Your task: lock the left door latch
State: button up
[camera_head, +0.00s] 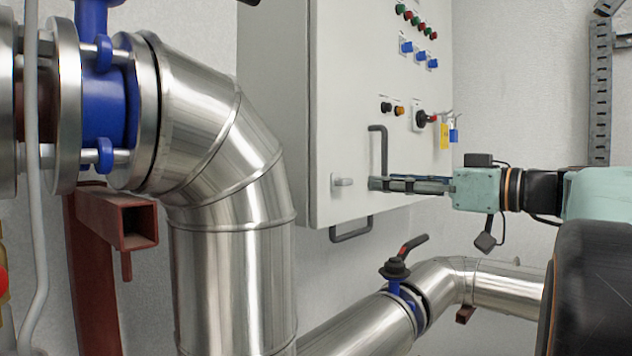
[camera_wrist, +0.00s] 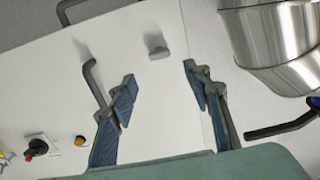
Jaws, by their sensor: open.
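The left door latch, a small light grey knob (camera_head: 343,182), sits near the lower left edge of the white cabinet door (camera_head: 345,90). It also shows in the wrist view (camera_wrist: 157,47) as a stubby grey piece. My gripper (camera_head: 372,184) reaches in from the right, close to the door face. In the wrist view my gripper (camera_wrist: 160,78) is open and empty, and the latch lies beyond the fingertips, between their lines. The fingers look apart from the latch. I cannot tell the latch's lock state.
A dark upright door handle (camera_head: 383,150) stands beside my fingers; in the wrist view this handle (camera_wrist: 91,78) overlaps the left finger, contact unclear. Another dark handle (camera_head: 350,230) sits under the cabinet. Large metal pipes (camera_head: 235,260) stand left and below. Selector switches (camera_head: 423,119) are on the door.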

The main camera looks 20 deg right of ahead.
aim_at(349, 180)
jog(key=p+x, duration=0.1)
jog(key=x, duration=0.8)
jog(key=shift+w+a, duration=0.1)
jog(key=shift+a, duration=0.05)
jog(key=shift+c, duration=0.3)
jog(key=c, duration=1.1)
